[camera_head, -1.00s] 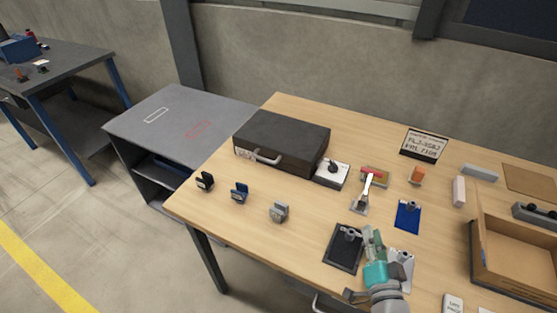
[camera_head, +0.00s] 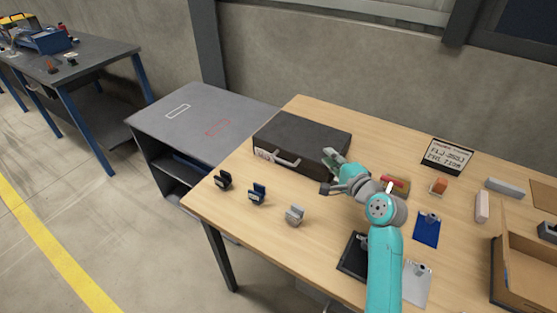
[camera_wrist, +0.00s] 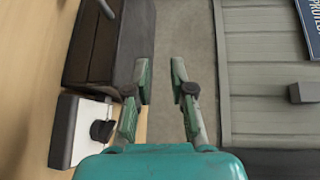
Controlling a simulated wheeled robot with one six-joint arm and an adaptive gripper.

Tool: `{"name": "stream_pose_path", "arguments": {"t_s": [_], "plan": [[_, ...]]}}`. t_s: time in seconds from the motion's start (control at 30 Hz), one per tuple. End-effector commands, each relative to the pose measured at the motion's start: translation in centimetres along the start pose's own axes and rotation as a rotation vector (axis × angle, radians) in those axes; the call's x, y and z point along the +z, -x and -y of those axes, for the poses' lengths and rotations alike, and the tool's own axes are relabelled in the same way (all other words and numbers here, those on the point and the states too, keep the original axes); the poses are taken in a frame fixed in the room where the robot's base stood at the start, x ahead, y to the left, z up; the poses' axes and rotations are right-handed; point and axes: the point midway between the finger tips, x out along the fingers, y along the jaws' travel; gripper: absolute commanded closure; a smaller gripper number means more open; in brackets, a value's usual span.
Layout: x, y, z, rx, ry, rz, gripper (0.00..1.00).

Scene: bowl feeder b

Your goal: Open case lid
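The black case (camera_head: 301,140) lies closed at the back left of the wooden table, its grey handle (camera_head: 286,161) on the front side facing me. In the wrist view the dark case (camera_wrist: 112,50) is at the upper left. My gripper (camera_head: 328,170) is in front of the case's right end in the head view. In the wrist view my gripper (camera_wrist: 160,82) is open, with a clear gap between its fingers and nothing held. Whether a finger touches the case cannot be told.
A white block with a dark knob (camera_wrist: 85,130) sits beside the case, mostly hidden by my arm in the head view. Small clamps (camera_head: 257,194) stand along the left front edge. A grey cabinet (camera_head: 195,115) adjoins the left.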

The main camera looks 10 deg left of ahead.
Motion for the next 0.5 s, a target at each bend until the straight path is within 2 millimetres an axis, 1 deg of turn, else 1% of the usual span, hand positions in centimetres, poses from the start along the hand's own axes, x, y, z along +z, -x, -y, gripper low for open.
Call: {"name": "stream_pose_path", "arguments": {"t_s": [0.03,0.1,0.2,0.33,0.5], "plan": [[1.4,-1.5,-1.7,0.035,-0.1,0.052,0.77],[2.9,-2.9,-3.6,0.076,-0.224,0.107,0.77],[4.5,-4.1,-5.5,0.121,-0.353,0.159,0.77],[5.7,-4.9,-6.6,0.151,-0.433,0.192,0.77],[6.1,-6.4,-7.0,0.158,-0.449,0.197,0.77]]}}
